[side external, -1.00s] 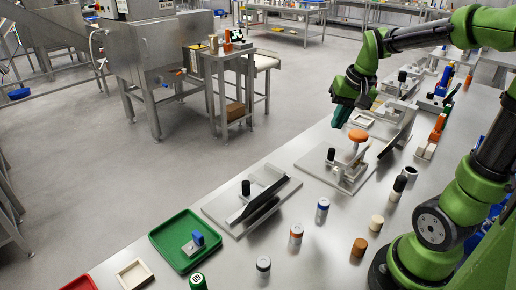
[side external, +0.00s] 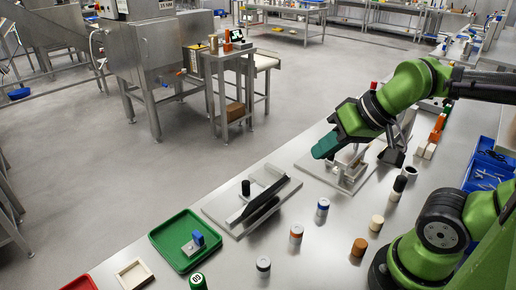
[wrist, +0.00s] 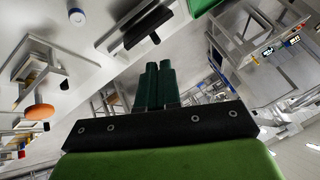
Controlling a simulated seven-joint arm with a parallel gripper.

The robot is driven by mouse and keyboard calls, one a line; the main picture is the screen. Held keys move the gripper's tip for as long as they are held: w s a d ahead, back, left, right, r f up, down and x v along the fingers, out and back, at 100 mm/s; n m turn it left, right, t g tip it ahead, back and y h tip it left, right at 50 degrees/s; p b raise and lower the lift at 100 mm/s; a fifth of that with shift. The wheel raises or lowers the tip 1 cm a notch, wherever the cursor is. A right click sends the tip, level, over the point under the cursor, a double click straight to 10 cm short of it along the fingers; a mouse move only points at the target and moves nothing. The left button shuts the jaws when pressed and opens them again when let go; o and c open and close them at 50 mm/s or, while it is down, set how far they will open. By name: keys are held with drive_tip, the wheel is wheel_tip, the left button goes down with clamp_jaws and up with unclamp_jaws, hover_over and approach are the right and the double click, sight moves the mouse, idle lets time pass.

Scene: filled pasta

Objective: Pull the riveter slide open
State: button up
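My gripper (side external: 326,146) hangs in front of a fixture on a grey base plate (side external: 313,163). Its two dark green fingers (wrist: 157,86) lie side by side in the wrist view, shut and with nothing visible between them. The gripper hides much of this fixture; its orange knob (wrist: 40,112) shows at the left of the wrist view, apart from the fingers. A second fixture on a grey plate (side external: 222,208) has a black knob (side external: 246,187) and a long black bar (side external: 262,203). I cannot tell which fixture is the riveter, or how its slide stands.
A green tray (side external: 160,238) holds a small part with a blue block (side external: 197,238). A cream tray (side external: 134,276) lies in front. Several small cylinders, including a brown one (side external: 359,247), stand along the right. Blue bins (side external: 490,160) are at the right edge.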

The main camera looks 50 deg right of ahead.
drive_tip(key=shift+o, duration=1.1)
drive_tip(key=shift+d+f, duration=0.2)
drive_tip(key=shift+d, duration=0.1)
drive_tip(key=o, duration=0.5)
drive_tip(key=shift+m+g+h, duration=0.4)
drive_tip(key=shift+m+g, duration=0.2)
drive_tip(key=shift+m, duration=0.2)
drive_tip(key=w+d, duration=0.1)
drive_tip(key=w+d+f, duration=0.1)
drive_tip(key=d, duration=0.1)
drive_tip(key=shift+w+f, duration=0.15)
drive_tip(key=shift+w, duration=0.2)
drive_tip(key=shift+o, duration=0.3)
drive_tip(key=w+d+m+g, duration=0.3)
drive_tip(key=w+d, duration=0.5)
drive_tip(key=d, duration=0.4)
drive_tip(key=shift+d+f+h, duration=0.2)
drive_tip(key=shift+h, duration=0.1)
drive_tip(key=w+d+f+m+g+y, duration=0.2)
drive_tip(key=d+m, duration=0.1)
drive_tip(key=d, duration=0.7)
drive_tip(key=w+d+f+m+g+y, duration=0.2)
drive_tip(key=d+m, duration=0.1)
drive_tip(key=d, duration=0.8)
drive_tip(key=x, duration=1.7)
drive_tip(key=shift+s, duration=0.35)
drive_tip(key=shift+d, duration=0.1)
drive_tip(key=shift+c, duration=0.4)
drive_tip(key=shift+r, duration=0.1)
clamp_jaws()
